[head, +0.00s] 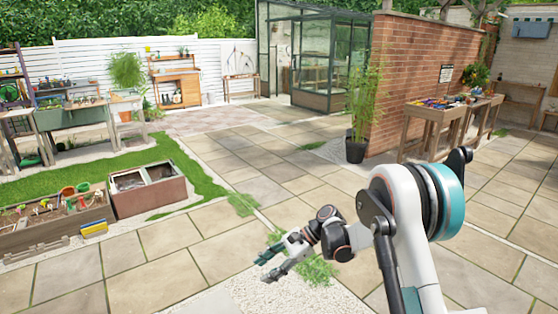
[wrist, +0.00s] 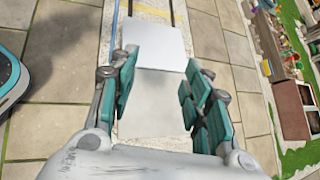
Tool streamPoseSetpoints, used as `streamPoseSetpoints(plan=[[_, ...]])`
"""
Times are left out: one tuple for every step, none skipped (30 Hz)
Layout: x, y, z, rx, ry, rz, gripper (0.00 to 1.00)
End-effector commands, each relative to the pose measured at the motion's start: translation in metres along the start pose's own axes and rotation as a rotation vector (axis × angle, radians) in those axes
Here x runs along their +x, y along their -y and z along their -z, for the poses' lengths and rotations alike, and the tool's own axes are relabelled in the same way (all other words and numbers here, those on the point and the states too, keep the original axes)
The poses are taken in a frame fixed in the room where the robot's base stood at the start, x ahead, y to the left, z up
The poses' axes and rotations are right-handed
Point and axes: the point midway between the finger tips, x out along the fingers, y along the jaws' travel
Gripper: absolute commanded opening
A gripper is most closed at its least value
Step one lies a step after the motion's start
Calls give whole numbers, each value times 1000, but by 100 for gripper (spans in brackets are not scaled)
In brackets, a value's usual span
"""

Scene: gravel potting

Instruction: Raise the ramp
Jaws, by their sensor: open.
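My gripper (head: 266,268) is open and empty in the head view, low in the middle, held over pale gravel and paving. In the wrist view its teal-padded fingers (wrist: 160,74) stand wide apart. Between and beyond them lies a pale flat panel (wrist: 156,46), with a greyer flat area (wrist: 150,112) nearer to me. The fingers do not visibly grip either. I cannot tell for sure whether this panel is the ramp. No ramp can be made out in the head view.
Stone paving (head: 160,285) is mostly clear around my arm. A potted bamboo (head: 356,148), a brick wall (head: 425,75) and wooden tables (head: 432,113) are at right. A greenhouse (head: 315,60) stands behind.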

Motion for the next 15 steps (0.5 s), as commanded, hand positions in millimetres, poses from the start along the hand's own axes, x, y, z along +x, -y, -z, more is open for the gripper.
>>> streamPoseSetpoints(plan=[[-13,-1,-13,-26,-32,12,44],[-20,-1,-18,-43,-53,17,44],[-29,-2,-26,-67,-79,25,44],[-36,-3,-31,-84,-100,30,44],[-42,-4,-37,-102,-120,36,44],[-51,-6,-44,-126,-147,41,44],[-57,-8,-49,-144,-169,45,44],[-63,-11,-54,-162,-189,48,44],[-72,-14,-61,-187,-218,52,44],[-78,-17,-67,-206,-237,54,44],[-84,-20,-71,-225,-260,56,44],[-92,-25,-78,-250,-287,57,44],[-98,-29,-83,-270,-309,58,44],[-103,-33,-88,-288,-330,58,44],[-111,-38,-94,-314,-359,58,44]])
